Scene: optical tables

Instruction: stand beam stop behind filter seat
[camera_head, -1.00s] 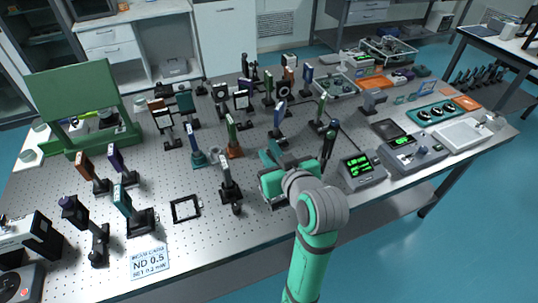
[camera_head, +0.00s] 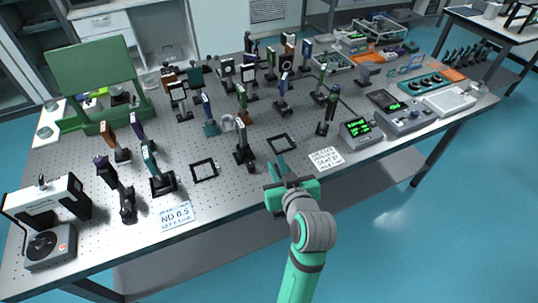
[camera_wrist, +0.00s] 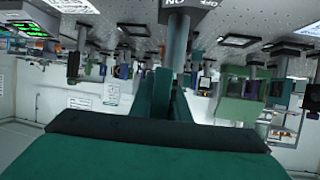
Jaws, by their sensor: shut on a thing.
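My gripper (camera_head: 275,164) is over the table's front edge in the head view. In the wrist view its teal fingers (camera_wrist: 166,85) are closed on a dark grey post-like piece (camera_wrist: 178,45), apparently the beam stop. The fingers hide part of it, and it is hard to make out in the head view. A black square outline (camera_head: 281,143) lies just beyond the gripper, and another (camera_head: 205,170) lies to the left. A dark post mount (camera_head: 243,153) stands between them. I cannot tell which piece is the filter seat.
A card reading ND 0.5 (camera_head: 177,216) lies at the front edge. A second printed card (camera_head: 326,158) lies right of the gripper, near a meter with green digits (camera_head: 359,131). Several post-mounted optics crowd the middle and left. A green panel (camera_head: 90,68) stands at back left.

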